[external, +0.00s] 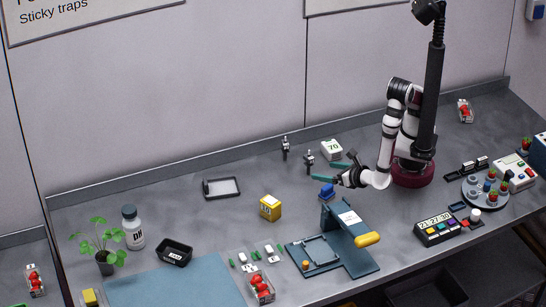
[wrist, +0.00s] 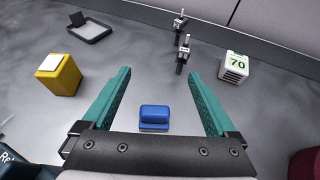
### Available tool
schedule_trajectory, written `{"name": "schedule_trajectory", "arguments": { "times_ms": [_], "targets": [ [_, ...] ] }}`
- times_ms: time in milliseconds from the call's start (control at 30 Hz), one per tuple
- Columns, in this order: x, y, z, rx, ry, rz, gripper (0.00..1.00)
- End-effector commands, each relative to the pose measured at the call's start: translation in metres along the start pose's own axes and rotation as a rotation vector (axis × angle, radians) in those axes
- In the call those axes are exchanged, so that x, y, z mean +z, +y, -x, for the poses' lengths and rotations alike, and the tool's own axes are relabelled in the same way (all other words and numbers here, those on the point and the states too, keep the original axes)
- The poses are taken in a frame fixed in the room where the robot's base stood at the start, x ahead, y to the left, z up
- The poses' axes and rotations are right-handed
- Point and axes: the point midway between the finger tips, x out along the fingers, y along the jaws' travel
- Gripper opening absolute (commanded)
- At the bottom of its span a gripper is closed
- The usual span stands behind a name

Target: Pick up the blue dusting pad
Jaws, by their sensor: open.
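The blue dusting pad (wrist: 154,117) lies on the grey table, a small block with a rounded top. In the wrist view it is low in the middle, between the lines of my two green fingers. My gripper (wrist: 160,92) is open and empty, its fingers spread wide. In the external view the pad (external: 327,192) sits just in front of and below my gripper (external: 321,171), which is held above the table. The pad is apart from both fingers.
A yellow box (wrist: 60,77) stands to the left, and a white block marked 70 (wrist: 235,67) to the right. Small clamp-like stands (wrist: 184,50) and a black-rimmed tray (wrist: 88,30) are farther back. A blue-grey press (external: 350,232) stands in front of the pad.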

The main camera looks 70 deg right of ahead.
Motion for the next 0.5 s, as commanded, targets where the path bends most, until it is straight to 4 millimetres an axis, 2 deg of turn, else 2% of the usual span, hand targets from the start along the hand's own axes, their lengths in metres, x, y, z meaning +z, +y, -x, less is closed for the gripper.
{"name": "schedule_trajectory", "arguments": {
  "times_ms": [100, 267, 367, 500],
  "targets": [
    [-0.024, 0.004, -0.005, 0.026, -0.007, 0.034, 0.93],
    [-0.046, 0.003, -0.015, 0.022, -0.006, 0.029, 0.93],
    [-0.067, 0.002, -0.025, 0.021, -0.006, 0.03, 0.93],
    [-0.067, 0.002, -0.049, 0.018, -0.006, 0.024, 0.93]
  ]
}}
